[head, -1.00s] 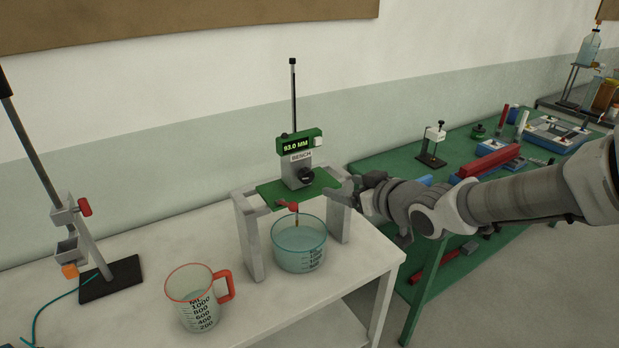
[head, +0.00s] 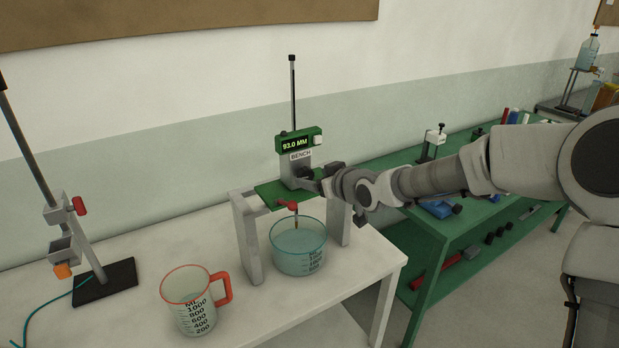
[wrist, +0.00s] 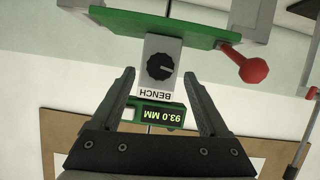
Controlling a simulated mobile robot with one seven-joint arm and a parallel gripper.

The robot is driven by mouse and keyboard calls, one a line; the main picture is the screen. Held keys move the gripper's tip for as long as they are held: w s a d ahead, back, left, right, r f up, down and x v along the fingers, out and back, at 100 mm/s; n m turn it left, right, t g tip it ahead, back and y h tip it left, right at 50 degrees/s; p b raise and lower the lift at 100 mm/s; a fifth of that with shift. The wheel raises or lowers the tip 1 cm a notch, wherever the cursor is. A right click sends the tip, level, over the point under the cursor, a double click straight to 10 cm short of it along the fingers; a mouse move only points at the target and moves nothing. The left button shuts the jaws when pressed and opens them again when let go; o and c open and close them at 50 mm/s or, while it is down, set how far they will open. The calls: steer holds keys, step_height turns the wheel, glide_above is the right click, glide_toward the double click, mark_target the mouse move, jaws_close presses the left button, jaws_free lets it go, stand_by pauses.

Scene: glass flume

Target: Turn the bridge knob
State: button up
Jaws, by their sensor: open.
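The bridge gauge stands on a green plate (head: 268,194) across the white bridge frame (head: 246,245). Its green display (head: 296,146) reads 93.0 MM, above a grey block labelled BENCH. My gripper (wrist: 158,80) is open. In the wrist view, which shows the gauge upside down, its two fingers stand either side of the block and the knob sits between and just beyond the tips. I cannot tell whether they touch anything.
A red-handled lever (head: 288,204) sticks out under the plate, above a glass bowl of water (head: 298,250). A red-rimmed measuring jug (head: 193,305) stands at the front. A clamp stand (head: 108,281) is at left. A green bench (head: 455,225) with tools lies right, behind my arm.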

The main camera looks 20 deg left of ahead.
mark_target(308, 176)
steer(key=shift+x, duration=1.75)
jaws_close()
